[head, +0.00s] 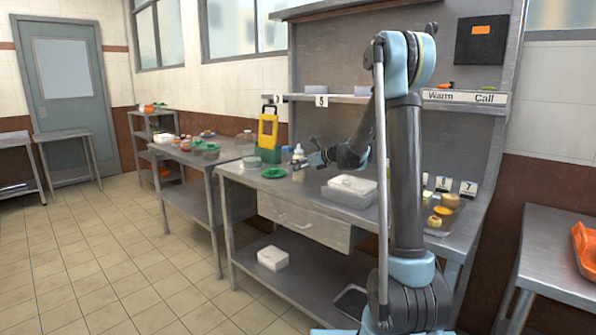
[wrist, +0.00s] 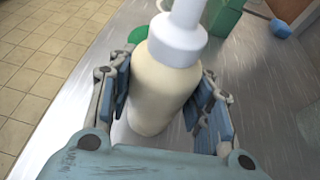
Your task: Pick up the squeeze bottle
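The squeeze bottle (wrist: 163,88) has a pale cream body and a white cap with a nozzle. In the wrist view it is between the two fingers of my gripper (wrist: 165,82). The blue pads lie against both sides of its body, so the gripper looks shut on it. In the head view the bottle (head: 298,153) is small, near the back of the steel counter, with my gripper (head: 301,167) at it. The bottle looks upright there. I cannot tell whether its base touches the counter.
A green and yellow grater-like item (head: 268,135) stands just behind and left of the bottle. A green dish (head: 273,172) lies left of it. A lidded white container (head: 350,188) is to the right on the counter. A shelf (head: 345,99) runs above.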

